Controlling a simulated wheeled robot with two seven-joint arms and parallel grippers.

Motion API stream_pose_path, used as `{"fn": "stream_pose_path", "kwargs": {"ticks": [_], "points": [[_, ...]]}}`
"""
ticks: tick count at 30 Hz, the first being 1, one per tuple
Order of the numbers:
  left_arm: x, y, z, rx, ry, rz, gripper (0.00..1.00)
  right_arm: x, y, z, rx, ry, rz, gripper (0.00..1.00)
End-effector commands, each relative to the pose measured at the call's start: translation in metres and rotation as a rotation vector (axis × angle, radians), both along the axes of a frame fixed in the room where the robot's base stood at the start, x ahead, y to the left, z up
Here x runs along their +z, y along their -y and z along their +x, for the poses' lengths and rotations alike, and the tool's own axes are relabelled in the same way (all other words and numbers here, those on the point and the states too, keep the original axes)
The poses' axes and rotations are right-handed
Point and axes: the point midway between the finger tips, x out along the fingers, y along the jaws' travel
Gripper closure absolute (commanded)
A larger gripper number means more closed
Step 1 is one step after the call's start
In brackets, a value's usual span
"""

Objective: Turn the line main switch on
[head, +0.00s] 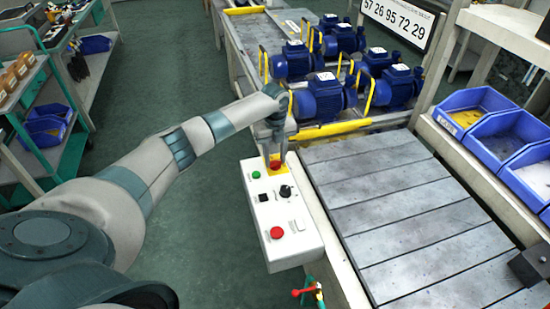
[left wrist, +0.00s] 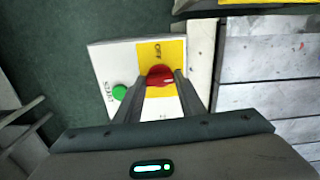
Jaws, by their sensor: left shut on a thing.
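The line main switch is a red knob (left wrist: 160,75) on a yellow plate (left wrist: 176,52) at the far end of a white control box (head: 262,212). In the head view the red knob (head: 275,164) shows just below my left gripper (head: 275,157). In the left wrist view my left gripper (left wrist: 160,80) has its two fingers on either side of the red knob, shut on it. My right gripper is not in view.
The box also carries a green button (head: 256,175), a black selector (head: 285,192) and a red button (head: 277,232). A grey slatted conveyor (head: 390,200) runs beside it. Blue pumps (head: 325,97) stand behind. Blue bins (head: 478,108) are at right.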

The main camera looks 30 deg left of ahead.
Motion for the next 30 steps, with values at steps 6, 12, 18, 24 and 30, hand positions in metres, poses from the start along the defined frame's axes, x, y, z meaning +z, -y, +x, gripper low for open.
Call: {"fn": "stream_pose_path", "kwargs": {"ticks": [6,12,18,24,30], "points": [[-0.0013,0.0009,-0.0007,-0.068,-0.002,-0.001,0.86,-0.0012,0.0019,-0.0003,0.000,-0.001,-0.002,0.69],[-0.0012,0.0010,-0.0008,-0.083,-0.002,-0.001,0.86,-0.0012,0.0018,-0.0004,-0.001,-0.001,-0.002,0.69],[-0.0013,0.0011,-0.0008,-0.083,-0.003,0.000,0.86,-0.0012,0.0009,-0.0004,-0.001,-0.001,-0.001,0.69],[-0.0010,0.0009,-0.0007,-0.082,-0.002,-0.001,0.45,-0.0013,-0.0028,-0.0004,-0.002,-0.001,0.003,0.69],[-0.0005,0.0005,-0.0003,-0.080,-0.001,0.000,0.45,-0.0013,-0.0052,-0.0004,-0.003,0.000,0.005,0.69]]}}
